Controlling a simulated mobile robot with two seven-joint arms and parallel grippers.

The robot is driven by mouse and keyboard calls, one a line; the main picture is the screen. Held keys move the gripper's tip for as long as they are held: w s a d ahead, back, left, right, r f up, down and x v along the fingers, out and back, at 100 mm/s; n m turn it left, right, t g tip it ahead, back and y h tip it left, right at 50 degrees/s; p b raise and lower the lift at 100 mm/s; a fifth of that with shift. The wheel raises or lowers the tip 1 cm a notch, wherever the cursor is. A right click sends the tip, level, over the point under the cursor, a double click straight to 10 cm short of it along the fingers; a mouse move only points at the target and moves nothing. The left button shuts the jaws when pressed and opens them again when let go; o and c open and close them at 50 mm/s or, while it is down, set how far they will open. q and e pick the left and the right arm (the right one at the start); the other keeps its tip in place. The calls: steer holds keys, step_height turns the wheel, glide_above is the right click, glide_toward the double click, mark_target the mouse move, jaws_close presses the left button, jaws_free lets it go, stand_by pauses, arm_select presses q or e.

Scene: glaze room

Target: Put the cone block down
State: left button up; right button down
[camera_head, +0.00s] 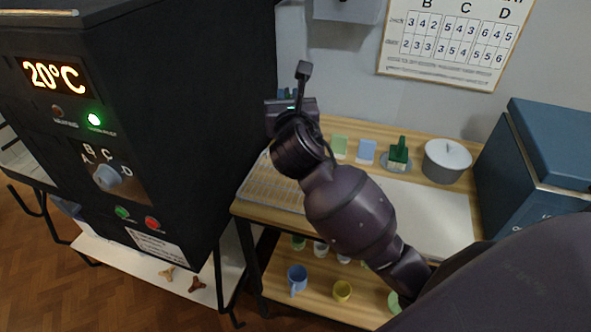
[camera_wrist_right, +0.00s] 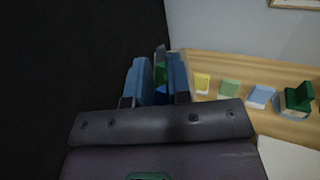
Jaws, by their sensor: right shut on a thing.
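My right gripper (camera_head: 290,92) is raised above the far left end of the wooden table, close to the dark kiln's side. In the wrist view, its two blue fingers (camera_wrist_right: 158,82) are shut on a narrow dark and green thing (camera_wrist_right: 161,70), which I take for the cone block. Most of it is hidden between the fingers, and my wrist hides it in the head view. It appears to be held in the air; its clearance from the table cannot be told. My left gripper is not in view.
The kiln (camera_head: 235,110) stands left, reading 20°C. On the table (camera_head: 345,128) are a wire rack (camera_head: 272,190), small coloured tiles (camera_head: 367,151), a green block (camera_head: 398,152) on a grey dish, a lidded pot (camera_head: 446,165) and a bare white board (camera_head: 440,212). A blue box (camera_head: 530,165) bounds the right.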

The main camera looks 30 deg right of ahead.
steer(key=shift+d+f, duration=0.25)
steer(key=shift+f, duration=0.2)
step_height(320, 180, down, 19)
steer(key=b, duration=0.6)
steer(key=shift+s+a+f, duration=0.1)
steer(key=shift+s+f, duration=0.05)
steer(key=shift+f, duration=0.35)
steer(key=c, duration=1.1)
jaws_free()
steer(key=shift+o, duration=0.2)
